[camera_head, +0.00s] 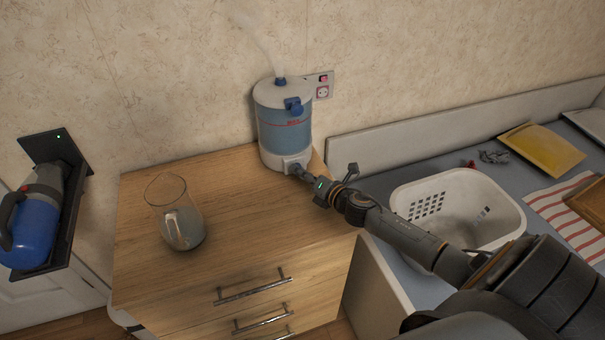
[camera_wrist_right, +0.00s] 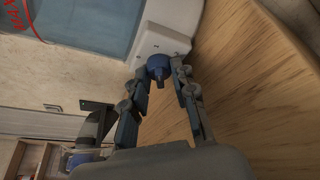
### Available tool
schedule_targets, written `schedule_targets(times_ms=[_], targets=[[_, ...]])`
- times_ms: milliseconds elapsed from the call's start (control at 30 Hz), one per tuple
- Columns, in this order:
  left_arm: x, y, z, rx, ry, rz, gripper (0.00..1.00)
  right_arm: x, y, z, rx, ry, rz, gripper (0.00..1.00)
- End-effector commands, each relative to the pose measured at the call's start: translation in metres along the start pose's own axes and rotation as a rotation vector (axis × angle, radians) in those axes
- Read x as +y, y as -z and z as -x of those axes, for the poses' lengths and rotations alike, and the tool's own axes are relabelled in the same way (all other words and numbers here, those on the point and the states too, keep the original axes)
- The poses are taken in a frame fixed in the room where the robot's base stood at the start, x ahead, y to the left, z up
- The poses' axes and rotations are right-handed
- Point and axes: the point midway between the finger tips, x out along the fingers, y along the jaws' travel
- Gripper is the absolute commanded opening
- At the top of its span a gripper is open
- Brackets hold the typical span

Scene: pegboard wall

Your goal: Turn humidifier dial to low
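The humidifier (camera_head: 285,130) stands upright at the back right of the wooden cabinet top, with a white lid, blue band and white base. Its blue dial (camera_wrist_right: 159,69) is on the white base in the wrist view, a pointed tip showing. My right gripper (camera_head: 300,174) reaches the base from the right in the head view. In the wrist view its fingers (camera_wrist_right: 160,72) lie on both sides of the dial and appear to touch it. The dial's markings are not legible. My left gripper is not in view.
A glass jug (camera_head: 178,215) stands on the cabinet top (camera_head: 250,235) left of the humidifier. A socket (camera_head: 322,92) is behind the humidifier. A blue appliance (camera_head: 38,225) hangs at left. The cabinet's front is clear.

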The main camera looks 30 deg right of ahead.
Motion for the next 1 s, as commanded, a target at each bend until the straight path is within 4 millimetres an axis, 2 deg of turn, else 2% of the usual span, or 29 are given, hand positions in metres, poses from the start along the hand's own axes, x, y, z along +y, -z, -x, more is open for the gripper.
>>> schedule_targets(times_ms=[33,100,467,667,1000], targets=[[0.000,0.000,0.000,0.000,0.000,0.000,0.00,0.000,-0.001,0.000,-0.002,0.000,0.001,0.37],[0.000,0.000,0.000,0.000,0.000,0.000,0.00,0.000,-0.001,0.000,-0.002,0.000,0.001,0.49],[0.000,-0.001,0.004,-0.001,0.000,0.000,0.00,0.001,-0.001,0.000,0.001,0.006,0.016,0.49],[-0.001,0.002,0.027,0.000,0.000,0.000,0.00,0.006,-0.005,0.001,0.008,0.053,0.133,0.49],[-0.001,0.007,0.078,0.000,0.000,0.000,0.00,0.011,-0.004,0.001,0.030,0.199,0.492,0.49]])
